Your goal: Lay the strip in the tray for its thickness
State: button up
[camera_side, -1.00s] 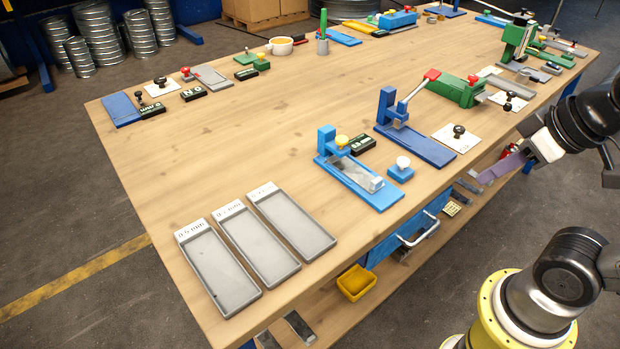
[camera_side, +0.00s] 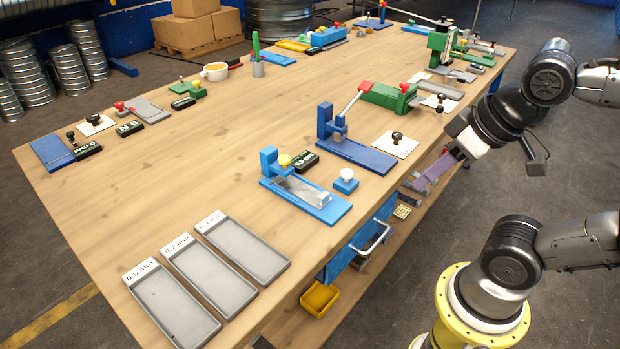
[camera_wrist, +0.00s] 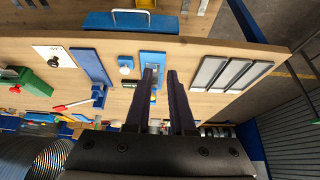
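A grey metal strip (camera_side: 300,188) lies in the light-blue fixture (camera_side: 328,210), which has a yellow knob. Three grey trays stand side by side at the bench's near end. Their labels look like 0.5 mm (camera_side: 172,308), 0.7 mm (camera_side: 210,277) and a third, probably 0.9 mm (camera_side: 245,250). All three look empty. My gripper (camera_side: 418,185), with purple fingers, is in the air beyond the bench's right edge, apart from the strip. In the wrist view my gripper (camera_wrist: 162,75) shows a clear gap with nothing held. Its left finger partly hides the light-blue fixture (camera_wrist: 152,57).
A blue block with a white knob (camera_side: 345,182) stands beside the fixture. A dark-blue lever tool (camera_side: 365,154) and a white plate with a black knob (camera_side: 396,145) are farther back. A yellow bin (camera_side: 319,298) sits below the bench edge. The left-middle bench top is mostly clear.

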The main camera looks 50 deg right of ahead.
jog(key=shift+o, duration=1.1)
jog(key=shift+m, duration=0.5)
jog(key=shift+o, duration=1.2)
jog(key=w+r+m, duration=0.2)
jog(key=m, duration=0.1)
jog(key=w+r+m, duration=0.1)
jog(key=r+m, duration=0.1)
jog(key=m, duration=0.1)
jog(key=shift+w, duration=0.35)
jog(key=m+g, duration=0.5)
jog(key=m, duration=0.6)
send_over(326, 192)
notch_tip(326, 192, down, 8)
jog(key=shift+g, duration=0.3)
notch_tip(326, 192, down, 14)
jog(key=shift+f, duration=0.25)
jog(key=shift+c, duration=0.2)
grip_shut()
